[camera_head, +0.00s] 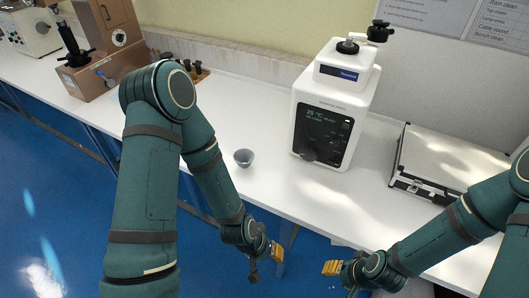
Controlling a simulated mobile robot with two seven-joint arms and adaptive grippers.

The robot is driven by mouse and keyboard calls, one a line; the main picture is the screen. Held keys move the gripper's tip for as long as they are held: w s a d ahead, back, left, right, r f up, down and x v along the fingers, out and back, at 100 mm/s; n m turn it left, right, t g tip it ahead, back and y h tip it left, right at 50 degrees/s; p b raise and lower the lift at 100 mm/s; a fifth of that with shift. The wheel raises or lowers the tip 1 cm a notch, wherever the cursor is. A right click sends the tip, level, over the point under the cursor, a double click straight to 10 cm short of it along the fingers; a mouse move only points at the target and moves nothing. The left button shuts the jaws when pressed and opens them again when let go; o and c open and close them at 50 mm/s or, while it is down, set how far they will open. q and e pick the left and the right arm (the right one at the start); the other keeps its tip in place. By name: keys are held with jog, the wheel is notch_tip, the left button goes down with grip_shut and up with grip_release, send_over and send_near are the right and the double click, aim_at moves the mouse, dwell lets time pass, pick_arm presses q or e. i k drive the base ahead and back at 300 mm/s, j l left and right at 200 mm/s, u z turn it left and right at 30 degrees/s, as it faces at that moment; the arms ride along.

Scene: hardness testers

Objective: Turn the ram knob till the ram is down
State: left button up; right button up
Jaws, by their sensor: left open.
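A white bench instrument (326,105) with a dark front screen stands upright in the middle of the bench. I cannot tell for certain which part is the ram knob, and I cannot make out the ram. My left gripper (264,260) is open and empty near the bench's front edge, well apart from both machines. My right gripper (340,276) is near the front edge to its right; its jaw gap is unclear.
A small grey cup (243,158) stands on the white bench (290,205), left of the white instrument. A silver case (447,160) lies at the right. A rack with dark knobs (201,72) stands near the wall. The bench front between the arms is clear.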

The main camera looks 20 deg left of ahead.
aim_at(309, 153)
jog(key=u, duration=0.2)
jog(key=j+z, duration=0.1)
jog(key=z, duration=0.65)
jog(key=j+z, duration=0.45)
jog(key=k+j+z, duration=0.15)
jog(key=j+z, duration=0.3)
jog(key=k+j+z, duration=0.2)
jog(key=j, duration=0.2)
jog(key=k+j+z, duration=0.15)
jog(key=j, duration=0.45)
jog(key=k+j, duration=0.15)
jog(key=j, duration=0.8)
jog(key=k+z, duration=0.05)
